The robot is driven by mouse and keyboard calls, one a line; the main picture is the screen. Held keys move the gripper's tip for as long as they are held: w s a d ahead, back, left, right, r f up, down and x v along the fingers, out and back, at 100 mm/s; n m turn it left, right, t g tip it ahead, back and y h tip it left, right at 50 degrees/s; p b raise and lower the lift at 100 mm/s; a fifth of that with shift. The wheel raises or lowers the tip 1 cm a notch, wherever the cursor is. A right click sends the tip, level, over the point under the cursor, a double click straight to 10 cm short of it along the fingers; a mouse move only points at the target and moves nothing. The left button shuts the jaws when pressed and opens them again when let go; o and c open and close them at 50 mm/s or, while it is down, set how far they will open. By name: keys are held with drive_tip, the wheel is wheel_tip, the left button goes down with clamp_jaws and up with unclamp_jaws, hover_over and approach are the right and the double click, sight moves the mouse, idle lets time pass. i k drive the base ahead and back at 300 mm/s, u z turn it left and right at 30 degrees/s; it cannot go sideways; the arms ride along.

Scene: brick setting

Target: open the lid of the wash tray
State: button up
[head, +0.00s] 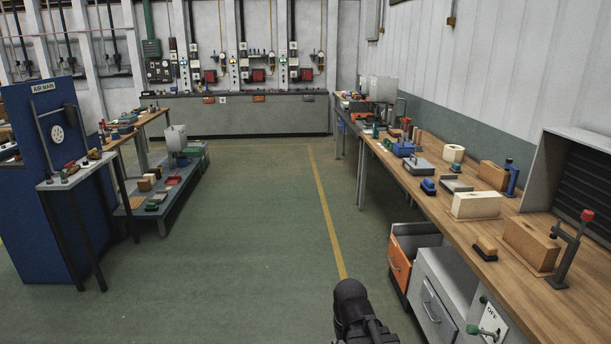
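I cannot clearly pick out the wash tray or its lid. A small flat grey box (418,166) with a dark piece on top lies on the wooden workbench (470,237) at the right, but I cannot tell whether it is the tray. A dark rounded part of my arm shows at the bottom centre, over the floor and left of the bench drawers. My gripper's fingers are not in view.
The bench holds wooden blocks (477,205), a red-knobbed clamp (569,250) and a grey open-fronted cabinet (570,180). A blue panel (45,180) and low shelf stand left. The green floor (250,240) between is clear.

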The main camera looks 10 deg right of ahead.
sight(416, 163)
drive_tip(key=z, duration=0.15)
drive_tip(key=i, duration=2.3)
drive_tip(key=z, duration=0.7)
drive_tip(key=i, duration=1.6)
drive_tip(key=z, duration=0.35)
